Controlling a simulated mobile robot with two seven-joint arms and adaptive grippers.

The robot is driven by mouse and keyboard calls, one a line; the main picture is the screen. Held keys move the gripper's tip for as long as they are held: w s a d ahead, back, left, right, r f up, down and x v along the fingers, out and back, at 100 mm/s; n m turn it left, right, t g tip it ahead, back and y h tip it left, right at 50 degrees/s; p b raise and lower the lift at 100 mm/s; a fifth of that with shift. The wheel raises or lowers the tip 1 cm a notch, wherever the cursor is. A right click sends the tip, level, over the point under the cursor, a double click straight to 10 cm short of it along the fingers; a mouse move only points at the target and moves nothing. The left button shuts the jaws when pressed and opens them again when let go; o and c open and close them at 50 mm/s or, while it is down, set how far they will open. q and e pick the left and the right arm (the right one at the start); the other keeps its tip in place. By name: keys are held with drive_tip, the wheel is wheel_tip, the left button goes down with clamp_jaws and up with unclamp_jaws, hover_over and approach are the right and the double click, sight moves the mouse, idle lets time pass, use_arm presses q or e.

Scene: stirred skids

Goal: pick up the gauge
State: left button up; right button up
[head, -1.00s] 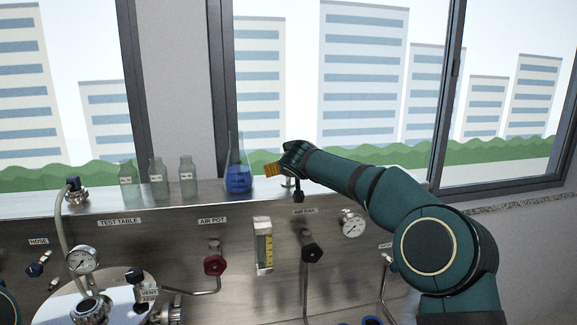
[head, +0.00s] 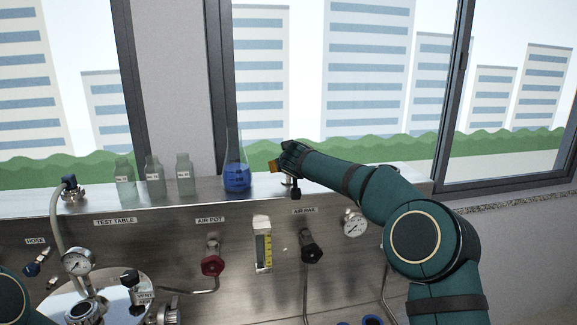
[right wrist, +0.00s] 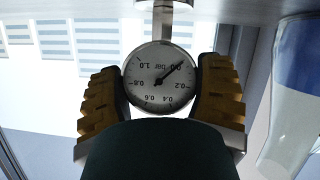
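The gauge (right wrist: 160,78) is a round white dial marked in bar, seen upside down in the right wrist view. Its metal stem (right wrist: 174,4) runs to a fitting at the top of that view. The ribbed orange fingers of my right gripper (right wrist: 161,90) lie against both sides of the dial and look shut on it. In the head view my right gripper (head: 274,166) is above the steel ledge, right of the blue flask. The dial itself is hidden there; a metal fitting (head: 288,181) shows below the gripper. My left gripper is out of view.
A flask with blue liquid (head: 237,178) stands close left of the right gripper; it also shows in the wrist view (right wrist: 297,100). Several grey bottles (head: 155,176) stand further left. Below are a red knob (head: 212,265), a black knob (head: 312,253) and a panel gauge (head: 354,224).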

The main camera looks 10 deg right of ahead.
drive_tip(key=shift+w+f, duration=0.1)
drive_tip(key=c, duration=0.4)
drive_tip(key=shift+o, duration=0.2)
wheel_tip(320, 180, up, 10)
drive_tip(key=shift+r, duration=0.1)
